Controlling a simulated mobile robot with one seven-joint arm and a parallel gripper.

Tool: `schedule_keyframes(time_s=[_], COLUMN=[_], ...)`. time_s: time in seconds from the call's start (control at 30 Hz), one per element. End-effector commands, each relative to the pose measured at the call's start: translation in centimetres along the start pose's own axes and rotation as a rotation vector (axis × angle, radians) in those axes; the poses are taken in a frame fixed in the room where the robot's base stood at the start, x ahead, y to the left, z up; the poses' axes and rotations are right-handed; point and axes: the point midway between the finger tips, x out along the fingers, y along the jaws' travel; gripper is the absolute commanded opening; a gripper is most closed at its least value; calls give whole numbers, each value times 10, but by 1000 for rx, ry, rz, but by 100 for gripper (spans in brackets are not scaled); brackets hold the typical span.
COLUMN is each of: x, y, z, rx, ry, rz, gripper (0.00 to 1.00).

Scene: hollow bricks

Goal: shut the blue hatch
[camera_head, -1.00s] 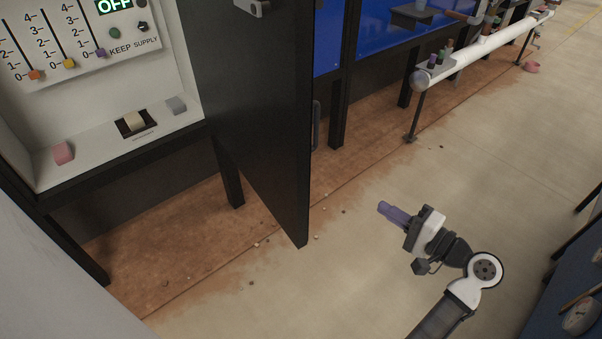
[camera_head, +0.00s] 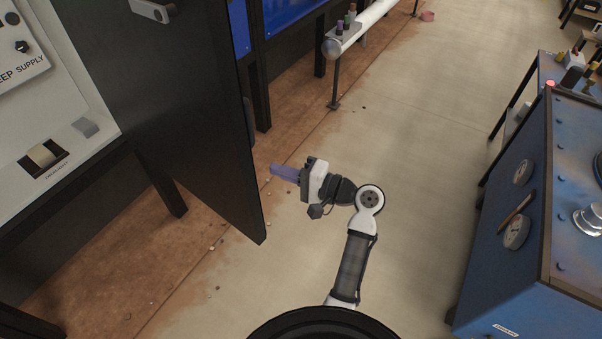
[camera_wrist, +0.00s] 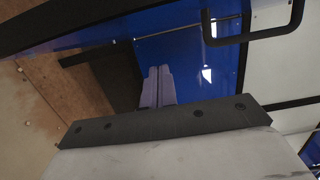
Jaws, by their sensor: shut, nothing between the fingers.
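A tall hatch leaf (camera_head: 190,120) stands open on the left in the head view, swung out from the white cabinet. The side facing me is dark, and its far face is hidden there. Part of a handle (camera_head: 248,118) shows past its edge. In the wrist view a blue surface (camera_wrist: 205,65) fills the middle, with a dark bar handle (camera_wrist: 255,38) at upper right; I cannot tell for sure that this is the hatch's far face. My gripper (camera_head: 273,170) is shut and empty, its purple fingers (camera_wrist: 157,88) pointing left, just right of the leaf's edge in the picture. Contact is not visible.
The white cabinet (camera_head: 75,85) with a switch (camera_head: 42,155) is at left. Blue panels (camera_head: 285,15) and a white pipe (camera_head: 365,22) on posts stand behind. A blue machine (camera_head: 540,220) with gauges stands at right. Bare floor (camera_head: 420,150) lies between.

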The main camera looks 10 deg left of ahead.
Motion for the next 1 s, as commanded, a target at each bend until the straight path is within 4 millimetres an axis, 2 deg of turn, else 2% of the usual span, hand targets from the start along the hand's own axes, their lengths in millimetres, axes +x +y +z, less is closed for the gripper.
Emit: schedule_keyframes(time_s=[0.07,0.2,0.4,1.0], x=[18,21,25,27], y=[-3,-2,-1,0], z=[1,21,36,40], rx=[2,3,1,0], ry=[-5,0,0,3], rz=[0,1,0,0], gripper=[0,0,0,0])
